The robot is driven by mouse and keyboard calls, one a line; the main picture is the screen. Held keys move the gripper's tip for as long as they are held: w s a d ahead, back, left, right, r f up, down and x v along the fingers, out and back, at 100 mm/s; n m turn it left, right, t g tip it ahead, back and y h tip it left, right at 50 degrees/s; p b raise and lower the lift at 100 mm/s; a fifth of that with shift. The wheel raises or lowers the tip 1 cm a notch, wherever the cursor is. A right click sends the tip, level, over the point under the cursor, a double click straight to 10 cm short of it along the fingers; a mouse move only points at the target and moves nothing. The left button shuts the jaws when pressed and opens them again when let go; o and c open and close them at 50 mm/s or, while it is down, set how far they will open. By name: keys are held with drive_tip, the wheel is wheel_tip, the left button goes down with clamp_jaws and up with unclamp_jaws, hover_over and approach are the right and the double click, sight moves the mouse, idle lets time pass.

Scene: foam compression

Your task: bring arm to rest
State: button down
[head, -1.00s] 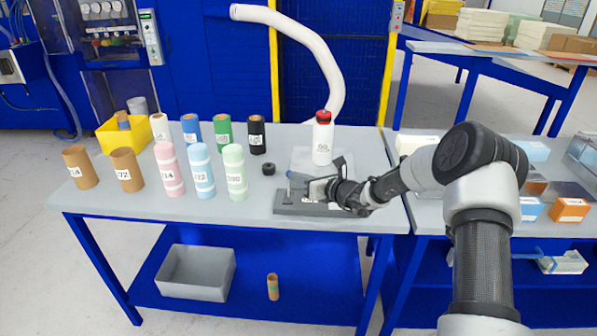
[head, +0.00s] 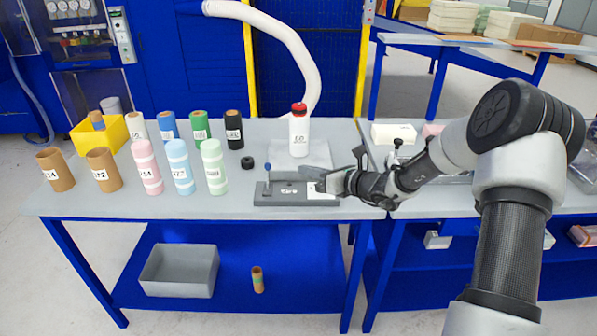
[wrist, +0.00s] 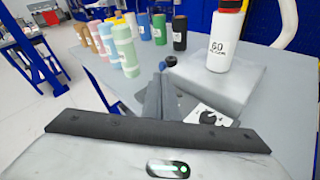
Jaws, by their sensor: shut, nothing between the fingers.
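My gripper (head: 330,177) is at the end of my arm, above the right part of the grey fixture block (head: 268,198) on the table. Its fingers are closed together with nothing between them; they show in the middle of the wrist view (wrist: 160,97). A white bottle (head: 299,135) with a red cap, marked 60, stands upright on a pale grey pad (head: 318,156) behind the gripper. The bottle also shows at the upper right of the wrist view (wrist: 224,42).
Several labelled cylinders, such as the light green one (head: 214,168), stand on the table's left half. A yellow bin (head: 102,134) is behind them. A black ring (head: 247,163) lies left of the pad. A grey bin (head: 180,271) and a small striped cylinder (head: 258,279) are on the lower shelf.

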drive_tip(key=shift+s+d+r, duration=0.1)
drive_tip(key=shift+s+d, duration=0.05)
drive_tip(key=s+a+r+n+g+h, duration=0.1)
drive_tip(key=s+a+r+n+g, duration=0.1)
drive_tip(key=s+r+n, duration=0.3)
drive_tip(key=s+a+r+n+g+p, duration=0.1)
drive_tip(key=s+a+r+n+g, duration=0.15)
drive_tip(key=s+n, duration=0.45)
drive_tip(key=s+a+r+n+g+h, duration=0.1)
drive_tip(key=s+a+r+n+g, duration=0.2)
drive_tip(key=s, duration=0.4)
drive_tip(key=s+d+r+n+t+h+p, duration=0.1)
drive_tip(key=s+d+r+n+h, duration=0.3)
drive_tip(key=s+d+n, duration=0.3)
drive_tip(key=s+d+r+n+t+h+p, duration=0.1)
drive_tip(key=s+d+r+n+h, duration=0.3)
drive_tip(key=s, duration=1)
drive_tip(key=d+n, duration=0.3)
drive_tip(key=d, duration=0.2)
drive_tip(key=shift+n+h, duration=0.4)
drive_tip(key=c, duration=2.5)
unclamp_jaws()
